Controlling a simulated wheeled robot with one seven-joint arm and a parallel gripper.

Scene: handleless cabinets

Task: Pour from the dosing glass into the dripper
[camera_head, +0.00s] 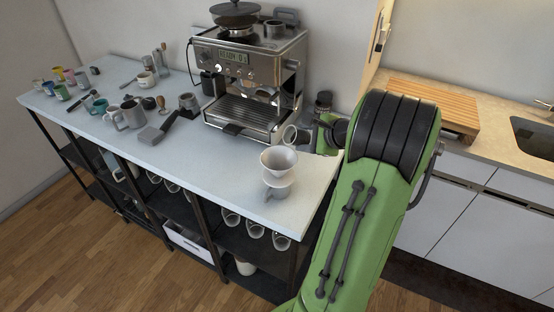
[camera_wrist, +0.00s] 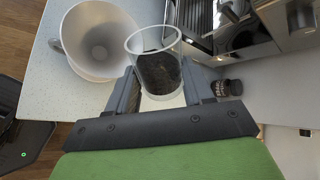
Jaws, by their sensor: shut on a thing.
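The dosing glass (camera_wrist: 158,72) is a clear cup with dark coffee grounds inside. My gripper (camera_wrist: 156,92) is shut on it, with one finger on each side of the glass. In the head view the glass (camera_head: 290,135) shows as a small tilted ring at the end of my green arm, above the counter.
An espresso machine (camera_head: 253,75) stands behind the dripper. A small dark jar (camera_head: 323,101) is to its right. Cups, a pitcher (camera_head: 128,115) and a portafilter (camera_head: 160,130) lie on the left of the counter (camera_head: 190,160). Counter space left of the dripper is clear.

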